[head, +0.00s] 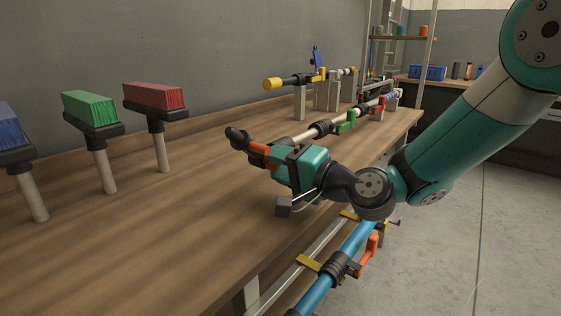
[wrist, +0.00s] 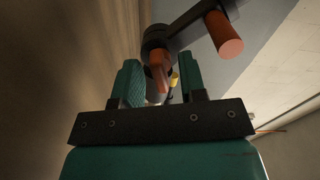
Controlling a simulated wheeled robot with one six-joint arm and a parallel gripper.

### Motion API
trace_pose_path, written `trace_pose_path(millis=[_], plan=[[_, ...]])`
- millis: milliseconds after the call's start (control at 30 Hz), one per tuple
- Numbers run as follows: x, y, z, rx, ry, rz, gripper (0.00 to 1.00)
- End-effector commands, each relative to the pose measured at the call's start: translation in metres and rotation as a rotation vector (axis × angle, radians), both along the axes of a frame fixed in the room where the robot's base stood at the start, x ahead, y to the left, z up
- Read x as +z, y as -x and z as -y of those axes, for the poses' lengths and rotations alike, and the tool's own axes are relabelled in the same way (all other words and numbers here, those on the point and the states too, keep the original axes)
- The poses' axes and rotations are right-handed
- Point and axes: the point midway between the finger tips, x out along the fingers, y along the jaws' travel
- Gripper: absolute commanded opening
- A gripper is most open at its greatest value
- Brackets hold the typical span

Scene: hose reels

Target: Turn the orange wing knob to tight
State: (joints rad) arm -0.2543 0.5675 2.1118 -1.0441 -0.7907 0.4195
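My gripper (head: 278,156) is teal with a dark crossbar and sits over the bench, pointing left. In the wrist view, its two teal fingers (wrist: 165,84) stand apart on either side of an orange part (wrist: 158,70), with narrow gaps beside it. This part (head: 260,151) shows just past the fingers in the head view, with a black end (head: 237,137). Whether it is the wing knob I cannot tell. Another orange handle (head: 369,250) is on a black collar on the blue pipe, below and right of my gripper. Its tight or loose position cannot be read.
A black bar with an orange grip (wrist: 225,36) crosses above the fingers in the wrist view. A pale pipe with a green handle (head: 345,122) lies behind my gripper. Green (head: 89,107) and red (head: 154,96) brushes stand on posts at left. The bench (head: 150,230) is clear in front.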

Motion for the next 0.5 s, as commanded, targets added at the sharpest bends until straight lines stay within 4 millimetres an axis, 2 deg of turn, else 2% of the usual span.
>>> trace_pose_path(millis=[133,300,500], plan=[[-0.0002,0.0001,0.0003,0.000,0.000,0.000,0.36],[-0.0002,0.0003,0.0004,0.000,0.001,-0.001,0.00],[0.0000,0.0003,0.0005,0.000,-0.004,-0.007,0.00]])
